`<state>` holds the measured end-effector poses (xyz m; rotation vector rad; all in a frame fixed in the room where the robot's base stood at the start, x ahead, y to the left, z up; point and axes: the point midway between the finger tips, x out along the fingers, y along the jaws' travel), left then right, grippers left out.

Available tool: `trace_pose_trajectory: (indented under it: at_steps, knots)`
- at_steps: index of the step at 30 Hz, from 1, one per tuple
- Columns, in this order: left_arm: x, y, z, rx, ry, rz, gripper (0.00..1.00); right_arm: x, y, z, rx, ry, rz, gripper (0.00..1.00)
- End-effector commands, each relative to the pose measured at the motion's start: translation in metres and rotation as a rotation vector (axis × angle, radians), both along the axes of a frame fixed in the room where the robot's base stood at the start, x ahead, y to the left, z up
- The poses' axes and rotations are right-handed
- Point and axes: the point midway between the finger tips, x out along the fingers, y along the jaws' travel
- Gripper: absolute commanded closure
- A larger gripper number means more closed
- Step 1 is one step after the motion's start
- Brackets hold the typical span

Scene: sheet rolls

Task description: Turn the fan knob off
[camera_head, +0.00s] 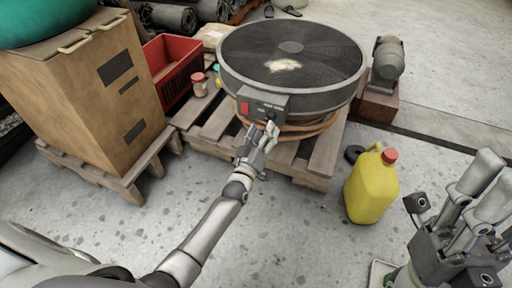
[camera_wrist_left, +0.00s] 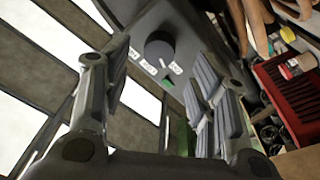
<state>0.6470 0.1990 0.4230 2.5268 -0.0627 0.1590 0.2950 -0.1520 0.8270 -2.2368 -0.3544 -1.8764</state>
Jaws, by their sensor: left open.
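The large round black fan (camera_head: 290,50) lies face up on a wooden pallet. A grey control box (camera_head: 258,100) with a red panel part sits on its near side. In the left wrist view the dark round fan knob (camera_wrist_left: 160,48) shows on the box, with small white labels and a green part beside it. My left gripper (camera_head: 264,132) is at the front of the box. In the wrist view its open fingers (camera_wrist_left: 160,62) stand either side of the knob, apart from it as far as I can tell. My right gripper (camera_head: 488,185) is at the lower right, away from the fan.
A cardboard box (camera_head: 90,95) stands on a pallet at the left, beside a red crate (camera_head: 172,72) and a small jar (camera_head: 199,85). A yellow jug (camera_head: 370,188) stands on the floor right of the pallet. A grey motor (camera_head: 387,58) is behind it.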

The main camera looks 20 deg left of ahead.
Motion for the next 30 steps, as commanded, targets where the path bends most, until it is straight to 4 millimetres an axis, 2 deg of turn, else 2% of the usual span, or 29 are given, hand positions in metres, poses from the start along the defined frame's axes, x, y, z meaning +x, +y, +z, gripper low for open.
trace_pose_trajectory:
  at_steps: [1, 6, 12, 17, 30]
  knots:
    - [-0.012, 0.0, -0.003, 0.0, 0.003, 0.0, 0.46, 0.0, 0.0, 0.0, 0.0, 0.001, 0.0, 0.6]
    - [-0.044, 0.001, -0.007, 0.001, 0.002, 0.0, 0.46, 0.0, 0.0, 0.0, 0.0, 0.001, 0.001, 0.6]
    - [-0.068, 0.001, -0.009, 0.001, 0.0, 0.0, 0.46, 0.0, 0.0, 0.0, 0.0, 0.002, 0.001, 0.6]
    - [-0.075, 0.001, -0.009, 0.001, -0.001, 0.001, 0.46, 0.0, 0.0, 0.0, 0.0, 0.002, 0.001, 0.6]
    - [-0.076, 0.001, -0.009, 0.0, -0.001, 0.001, 0.46, 0.0, 0.0, 0.0, -0.001, 0.002, 0.001, 0.6]
